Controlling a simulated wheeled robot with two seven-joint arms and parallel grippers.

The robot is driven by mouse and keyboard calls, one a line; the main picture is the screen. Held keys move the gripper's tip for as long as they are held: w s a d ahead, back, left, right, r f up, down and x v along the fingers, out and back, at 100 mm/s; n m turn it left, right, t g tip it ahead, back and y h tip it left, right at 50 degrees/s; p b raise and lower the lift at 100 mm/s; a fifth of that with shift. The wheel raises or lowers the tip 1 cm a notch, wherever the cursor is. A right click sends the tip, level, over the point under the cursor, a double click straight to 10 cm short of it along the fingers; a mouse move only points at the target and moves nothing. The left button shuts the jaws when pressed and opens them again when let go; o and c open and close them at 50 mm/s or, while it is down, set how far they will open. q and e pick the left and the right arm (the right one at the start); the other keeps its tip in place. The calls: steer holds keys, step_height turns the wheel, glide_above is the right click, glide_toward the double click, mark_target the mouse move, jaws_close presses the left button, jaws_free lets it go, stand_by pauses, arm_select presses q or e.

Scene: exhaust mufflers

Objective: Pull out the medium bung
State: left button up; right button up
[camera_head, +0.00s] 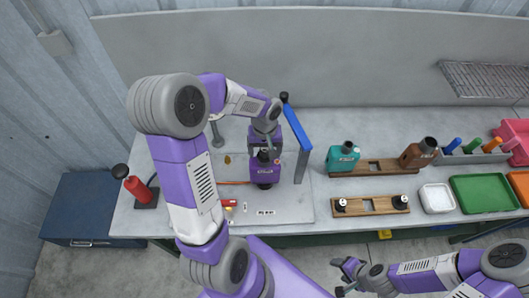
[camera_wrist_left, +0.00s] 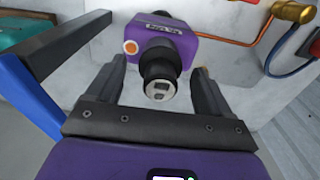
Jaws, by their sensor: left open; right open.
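A purple muffler (camera_head: 264,172) stands on a pale work mat (camera_head: 288,210). Black ends show on it, one at the bottom in the head view. In the left wrist view the purple muffler (camera_wrist_left: 212,26) shows at the top, with a black bung (camera_wrist_left: 160,70) facing me. My left gripper (camera_wrist_left: 158,88) is open, its fingers on either side of the bung with visible gaps. In the head view my left gripper (camera_head: 265,148) is over the muffler and partly covers it. My right gripper (camera_head: 347,274) is open and empty in front of the table. I cannot tell the bung's size.
A blue upright bar (camera_head: 297,140) stands close right of the muffler. A teal muffler (camera_head: 342,157) and a brown muffler (camera_head: 419,153) sit on a wooden stand. A wooden rack (camera_head: 371,206) holds black bungs. Copper and blue pipes (camera_wrist_left: 262,42) run nearby.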

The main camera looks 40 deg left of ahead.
arm_select(q)
steer(key=shift+c, duration=0.2)
steer(key=c, duration=1.4)
steer(key=shift+r+p, duration=2)
steer(key=shift+r, duration=1.05)
